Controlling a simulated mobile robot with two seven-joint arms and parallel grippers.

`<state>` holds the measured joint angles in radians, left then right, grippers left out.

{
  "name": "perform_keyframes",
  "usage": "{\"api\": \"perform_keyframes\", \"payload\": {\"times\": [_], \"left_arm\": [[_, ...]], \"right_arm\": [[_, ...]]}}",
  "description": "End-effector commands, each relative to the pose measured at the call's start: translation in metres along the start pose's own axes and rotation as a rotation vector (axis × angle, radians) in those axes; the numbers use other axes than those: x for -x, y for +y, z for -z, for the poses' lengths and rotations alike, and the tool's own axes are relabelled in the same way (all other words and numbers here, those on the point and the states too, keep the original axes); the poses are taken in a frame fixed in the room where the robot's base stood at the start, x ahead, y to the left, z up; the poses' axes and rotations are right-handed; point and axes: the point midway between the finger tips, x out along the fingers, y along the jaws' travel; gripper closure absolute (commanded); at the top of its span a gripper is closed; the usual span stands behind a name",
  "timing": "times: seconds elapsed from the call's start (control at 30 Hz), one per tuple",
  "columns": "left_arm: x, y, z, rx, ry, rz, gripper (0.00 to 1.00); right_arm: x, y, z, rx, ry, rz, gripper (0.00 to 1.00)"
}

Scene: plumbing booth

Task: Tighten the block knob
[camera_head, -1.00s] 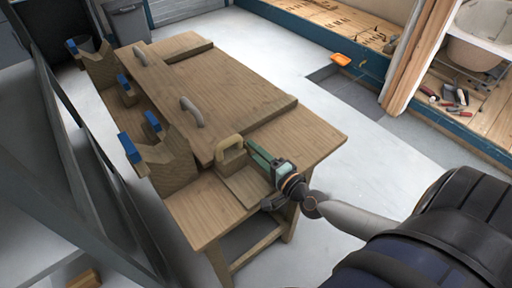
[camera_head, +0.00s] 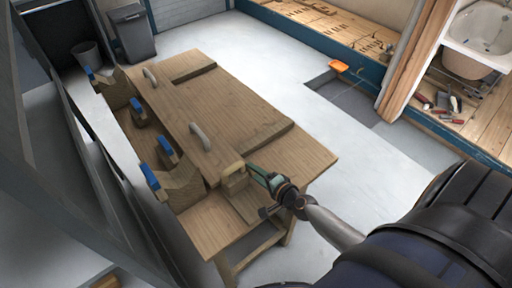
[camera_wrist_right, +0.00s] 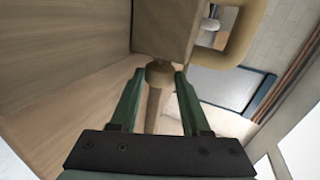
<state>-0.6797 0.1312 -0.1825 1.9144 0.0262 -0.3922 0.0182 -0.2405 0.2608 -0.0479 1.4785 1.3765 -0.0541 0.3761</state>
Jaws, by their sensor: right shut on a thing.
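A wooden block with a pale loop handle (camera_head: 233,172) stands on the near part of the wooden workbench (camera_head: 318,158). In the right wrist view the block (camera_wrist_right: 163,22) is at the top, and its loop handle (camera_wrist_right: 236,38) is to the right. A round tan knob (camera_wrist_right: 160,73) sits below the block, with a tan shaft under it. My right gripper (camera_wrist_right: 160,76) has its green fingers on both sides of the knob, shut on it. In the head view this gripper (camera_head: 255,172) reaches the block from the right; the knob is hidden there. My left gripper is out of view.
Wooden holders with blue tops (camera_head: 150,176) line the bench's left side. Two grey handles (camera_head: 200,136) stand on the long board. A grey bin (camera_head: 131,32) stands at the back. An orange item (camera_head: 339,66) and a bathtub (camera_head: 480,40) are farther right. Floor right of the bench is clear.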

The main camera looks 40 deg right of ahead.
Motion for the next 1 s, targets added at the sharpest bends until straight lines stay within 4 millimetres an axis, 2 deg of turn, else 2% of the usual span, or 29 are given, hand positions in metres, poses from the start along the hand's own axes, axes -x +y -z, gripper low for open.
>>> {"api": "perform_keyframes", "payload": {"times": [0.3,0.33,0.43,0.77,0.87,1.0], "left_arm": [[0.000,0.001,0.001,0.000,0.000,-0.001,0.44],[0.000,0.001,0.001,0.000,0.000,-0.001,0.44],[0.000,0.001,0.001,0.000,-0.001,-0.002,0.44],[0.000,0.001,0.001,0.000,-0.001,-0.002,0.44],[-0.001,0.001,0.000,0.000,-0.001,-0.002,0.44],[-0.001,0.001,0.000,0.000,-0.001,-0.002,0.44]], "right_arm": [[0.000,-0.001,0.003,0.000,0.004,-0.001,1.00],[0.000,-0.001,0.003,0.000,0.004,-0.001,0.52],[0.000,0.000,0.002,0.000,0.003,-0.001,0.41],[0.003,0.000,0.000,-0.004,-0.001,-0.002,0.41],[0.012,0.001,-0.001,-0.006,-0.001,-0.002,0.41],[0.035,0.001,0.000,-0.002,0.000,-0.005,0.41]]}}
